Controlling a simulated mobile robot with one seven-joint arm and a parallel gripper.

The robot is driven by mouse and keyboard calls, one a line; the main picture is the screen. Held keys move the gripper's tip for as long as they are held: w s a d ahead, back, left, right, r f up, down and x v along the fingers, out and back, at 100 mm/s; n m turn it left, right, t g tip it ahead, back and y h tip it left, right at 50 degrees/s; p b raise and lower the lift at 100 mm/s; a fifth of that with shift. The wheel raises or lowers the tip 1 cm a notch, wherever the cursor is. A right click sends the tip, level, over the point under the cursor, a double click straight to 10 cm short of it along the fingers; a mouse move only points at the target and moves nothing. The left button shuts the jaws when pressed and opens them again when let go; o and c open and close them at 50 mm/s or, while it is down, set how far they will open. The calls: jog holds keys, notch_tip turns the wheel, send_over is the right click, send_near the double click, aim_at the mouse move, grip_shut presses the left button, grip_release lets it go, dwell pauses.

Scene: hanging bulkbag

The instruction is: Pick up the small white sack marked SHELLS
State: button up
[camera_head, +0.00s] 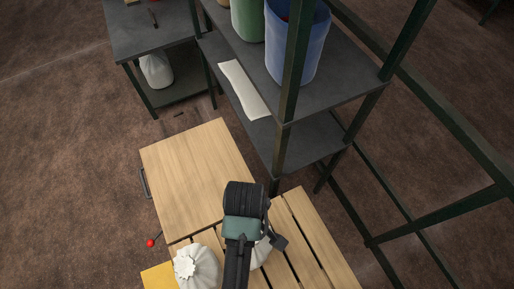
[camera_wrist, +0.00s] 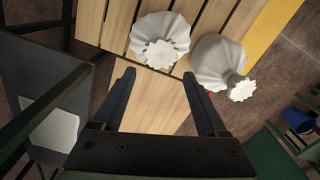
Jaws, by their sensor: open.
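Two small white sacks with gathered tops stand on the slatted wooden pallet. One sack (camera_wrist: 160,32) is just beyond my fingertips in the wrist view; in the head view, my arm mostly hides it (camera_head: 261,253). The other sack (camera_wrist: 217,60) is to its right in the wrist view; in the head view it stands at the lower left (camera_head: 197,270). I can read no marking on either, so I cannot tell which is SHELLS. My gripper (camera_wrist: 159,75) is open and empty, with its fingers apart and pointing towards the nearer sack.
A wooden panel (camera_head: 195,175) adjoins the pallet (camera_head: 315,240), with a red knob (camera_head: 150,243) beside it. A dark shelf rack (camera_head: 290,140) holding a blue bin (camera_head: 297,45) stands close on the right. Another white sack (camera_head: 156,70) is under the far table.

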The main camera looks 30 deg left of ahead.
aim_at(261, 251)
jog(key=f, duration=0.6)
jog(key=shift+s+f, duration=0.25)
jog(key=shift+f, duration=0.1)
jog(key=shift+w+d+f+p, duration=0.1)
jog(key=shift+f+p, duration=0.1)
jog(key=shift+f, duration=1.3)
jog(key=shift+w+d+f+p, duration=0.1)
jog(key=shift+f+p, duration=0.05)
jog(key=shift+f, duration=1.3)
jog(key=shift+s, duration=0.1)
grip_shut()
jog(key=shift+r, duration=0.1)
